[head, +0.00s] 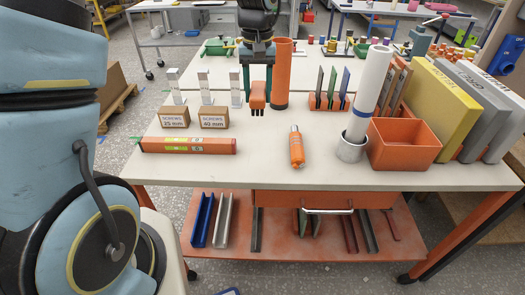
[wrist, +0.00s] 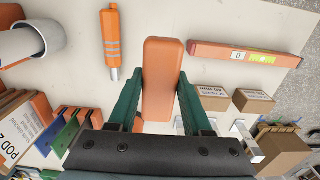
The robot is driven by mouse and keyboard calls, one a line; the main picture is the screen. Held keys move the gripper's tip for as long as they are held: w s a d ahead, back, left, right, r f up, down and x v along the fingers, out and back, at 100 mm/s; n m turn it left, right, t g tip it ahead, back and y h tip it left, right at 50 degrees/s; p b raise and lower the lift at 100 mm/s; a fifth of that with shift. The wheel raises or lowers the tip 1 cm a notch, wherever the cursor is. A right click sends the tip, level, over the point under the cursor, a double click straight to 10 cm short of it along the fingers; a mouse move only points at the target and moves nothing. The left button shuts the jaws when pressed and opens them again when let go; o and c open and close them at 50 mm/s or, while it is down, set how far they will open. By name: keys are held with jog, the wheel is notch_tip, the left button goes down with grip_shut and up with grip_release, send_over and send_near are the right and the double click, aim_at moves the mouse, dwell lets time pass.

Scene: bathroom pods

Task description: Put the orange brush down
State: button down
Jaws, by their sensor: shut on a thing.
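My gripper (head: 257,82), dark with green fingers, is over the far middle of the white-topped bench in the head view. It is shut on the orange brush (head: 259,98), a rounded orange block. In the wrist view the brush (wrist: 163,60) lies between the two green fingers (wrist: 159,98), its long side pointing away from the palm. The brush's lower end is close to the bench top (head: 235,131); I cannot tell whether it touches.
An orange tube (head: 282,75) stands right beside the gripper. Screw boxes (head: 213,118) and an orange level (head: 188,146) are to the left. Bench space between level and marker is clear.

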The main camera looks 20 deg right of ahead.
jog(key=f, duration=0.5)
jog(key=f+b, duration=0.1)
jog(key=f, duration=0.4)
jog(key=f+b, duration=0.1)
jog(key=f, duration=0.5)
jog(key=shift+w+d, duration=0.25)
jog(key=shift+f+b, duration=0.15)
jog(key=shift+b, duration=0.2)
jog(key=shift+c, duration=1.7)
grip_release()
